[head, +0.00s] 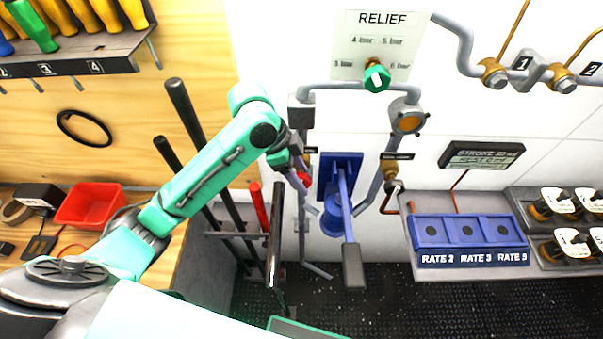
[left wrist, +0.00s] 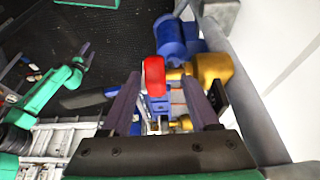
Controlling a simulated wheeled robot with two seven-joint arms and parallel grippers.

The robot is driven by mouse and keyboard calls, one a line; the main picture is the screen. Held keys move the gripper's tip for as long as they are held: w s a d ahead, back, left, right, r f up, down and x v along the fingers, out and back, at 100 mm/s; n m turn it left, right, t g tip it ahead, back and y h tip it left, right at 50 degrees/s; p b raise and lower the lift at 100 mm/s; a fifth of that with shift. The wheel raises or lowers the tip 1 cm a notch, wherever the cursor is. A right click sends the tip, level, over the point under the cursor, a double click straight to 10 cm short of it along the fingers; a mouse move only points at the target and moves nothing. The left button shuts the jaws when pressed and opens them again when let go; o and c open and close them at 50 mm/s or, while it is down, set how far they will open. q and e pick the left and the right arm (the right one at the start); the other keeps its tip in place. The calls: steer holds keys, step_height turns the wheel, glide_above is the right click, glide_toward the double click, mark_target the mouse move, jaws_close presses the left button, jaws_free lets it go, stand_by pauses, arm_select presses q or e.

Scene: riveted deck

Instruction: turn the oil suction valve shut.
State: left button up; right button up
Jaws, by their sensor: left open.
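A valve with a red handle (head: 304,180) sits left of the blue hand pump (head: 334,218); its label is too small to read. In the left wrist view the red handle (left wrist: 153,76) stands upright in the picture, beside a brass body (left wrist: 210,72). My left gripper (head: 297,168) is close to this valve, its fingers mostly hidden in the head view. In the left wrist view its open fingers (left wrist: 160,80) lie on either side of the red handle; contact is not clear.
The pump's lever (head: 347,230) slopes down just right of the valve. Grey pipes frame the pump under the relief panel (head: 377,45). Black bars (head: 190,120) lean near my left arm. A blue three-slot box (head: 467,240) stands to the right.

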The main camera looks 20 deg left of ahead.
arm_select(q)
steer(key=shift+s+f, duration=0.2)
steer(key=shift+s, duration=0.35)
steer(key=shift+d, duration=0.1)
steer(key=c, duration=0.3)
steer(key=shift+w, duration=0.25)
steer(key=c, duration=0.5)
jaws_close()
arm_select(e)
steer(key=shift+s+a, duration=0.15)
steer(key=shift+s, duration=0.5)
